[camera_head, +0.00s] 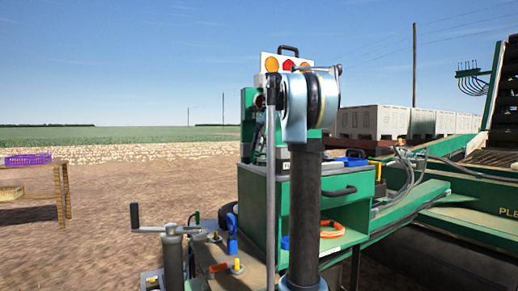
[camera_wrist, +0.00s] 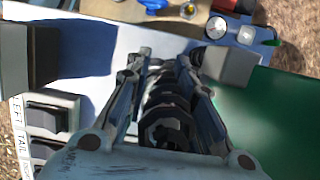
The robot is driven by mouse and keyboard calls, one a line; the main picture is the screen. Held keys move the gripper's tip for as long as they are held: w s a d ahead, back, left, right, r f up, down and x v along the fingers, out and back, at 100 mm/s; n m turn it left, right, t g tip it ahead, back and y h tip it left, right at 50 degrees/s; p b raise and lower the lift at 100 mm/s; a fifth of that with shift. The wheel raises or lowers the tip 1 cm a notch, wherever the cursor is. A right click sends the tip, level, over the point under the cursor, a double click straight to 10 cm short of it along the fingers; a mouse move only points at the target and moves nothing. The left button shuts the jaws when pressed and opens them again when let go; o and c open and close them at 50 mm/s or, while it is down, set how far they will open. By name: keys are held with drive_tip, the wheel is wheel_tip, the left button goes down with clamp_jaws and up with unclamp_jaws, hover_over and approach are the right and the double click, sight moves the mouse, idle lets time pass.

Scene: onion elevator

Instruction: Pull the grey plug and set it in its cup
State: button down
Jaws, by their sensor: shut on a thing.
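In the wrist view my gripper (camera_wrist: 166,65) reaches over a pale panel, its two linkage fingers on either side of a dark grey ribbed piece (camera_wrist: 168,118). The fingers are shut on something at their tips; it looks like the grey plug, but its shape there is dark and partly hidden. I cannot tell whether it is seated or pulled free. In the head view my own arm covers the gripper and the plug. I cannot make out the plug's cup in either view.
A green cabinet (camera_head: 345,205) stands behind my arm. Blue (camera_head: 232,240) and yellow-topped (camera_head: 237,265) valves and a crank (camera_head: 160,229) lie left.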

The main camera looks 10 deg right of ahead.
drive_tip(key=shift+f, duration=0.7)
idle(0.6)
drive_tip(key=c, duration=0.9)
unclamp_jaws()
drive_tip(key=shift+r, duration=3.5)
drive_tip(key=shift+c, duration=0.4)
